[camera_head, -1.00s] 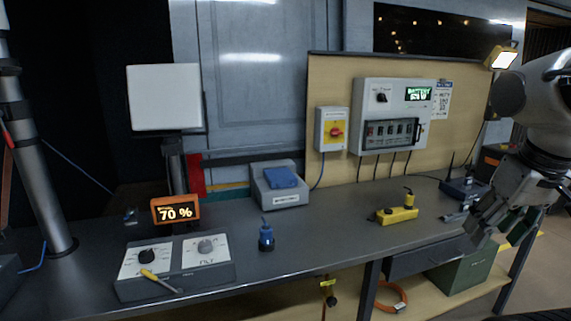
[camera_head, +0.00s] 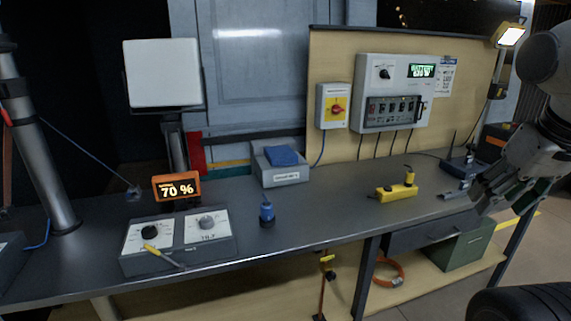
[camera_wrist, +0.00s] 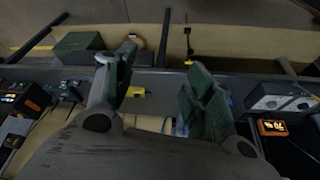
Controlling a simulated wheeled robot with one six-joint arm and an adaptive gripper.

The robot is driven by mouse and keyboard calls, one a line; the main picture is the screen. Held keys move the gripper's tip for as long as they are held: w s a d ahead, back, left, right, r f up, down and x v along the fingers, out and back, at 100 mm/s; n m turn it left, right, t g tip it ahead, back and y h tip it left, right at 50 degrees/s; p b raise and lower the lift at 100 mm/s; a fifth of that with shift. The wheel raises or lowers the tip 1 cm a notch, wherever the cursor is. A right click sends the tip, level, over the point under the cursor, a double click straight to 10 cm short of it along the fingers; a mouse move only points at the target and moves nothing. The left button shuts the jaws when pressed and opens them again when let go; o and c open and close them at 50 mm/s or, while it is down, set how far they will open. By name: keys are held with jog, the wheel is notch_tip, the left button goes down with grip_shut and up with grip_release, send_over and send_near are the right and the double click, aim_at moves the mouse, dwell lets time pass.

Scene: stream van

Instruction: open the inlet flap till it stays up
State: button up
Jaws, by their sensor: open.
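A grey box with a blue cover (camera_head: 283,156) sits at the back of the bench, against the wall. The cover looks like the inlet flap and lies down on the box's top; the label on the box's front (camera_head: 286,177) is too small to read. My gripper (camera_head: 488,196) is at the right end of the bench, well to the right of the box and touching nothing that I can see. In the wrist view my gripper (camera_wrist: 160,78) has its two fingers wide apart with nothing between them. I cannot make out the flap there.
On the bench stand a dial panel (camera_head: 178,245) with a screwdriver, an orange display (camera_head: 176,187), a blue plug (camera_head: 267,213) and a yellow block (camera_head: 397,192). A red switch (camera_head: 335,108) and a battery panel (camera_head: 392,92) hang behind. Bench top before the box is mostly clear.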

jog(key=shift+o, duration=1.4)
jog(key=w+a+t, duration=0.1)
jog(key=w+a, duration=0.1)
jog(key=w, duration=0.8)
jog(key=w+a+n+t+y, duration=0.1)
jog(key=w+a+t, duration=0.1)
jog(key=w, duration=0.7)
jog(key=shift+w+a+r, duration=0.35)
jog(key=shift+a+r, duration=0.1)
jog(key=shift+a, duration=0.35)
jog(key=w+a+f+n+t+y, duration=0.1)
jog(key=w+a, duration=0.3)
jog(key=w, duration=0.4)
jog(key=w+a+f+t+y, duration=0.15)
jog(key=w+a, duration=0.25)
jog(key=w, duration=0.4)
jog(key=n+t+y, duration=0.1)
jog(key=t, duration=0.4)
send_near(288, 164)
jog(key=w+d+r, duration=0.1)
jog(key=d+r, duration=0.3)
jog(key=d, duration=0.1)
jog(key=a+f+t+y, duration=0.1)
jog(key=a+f+t, duration=0.1)
jog(key=a+f, duration=0.35)
jog(key=x, duration=0.7)
jog(key=shift+w+f+n, duration=0.3)
jog(key=shift+w+f, duration=0.1)
jog(key=shift+d, duration=0.1)
jog(key=shift+c, duration=0.5)
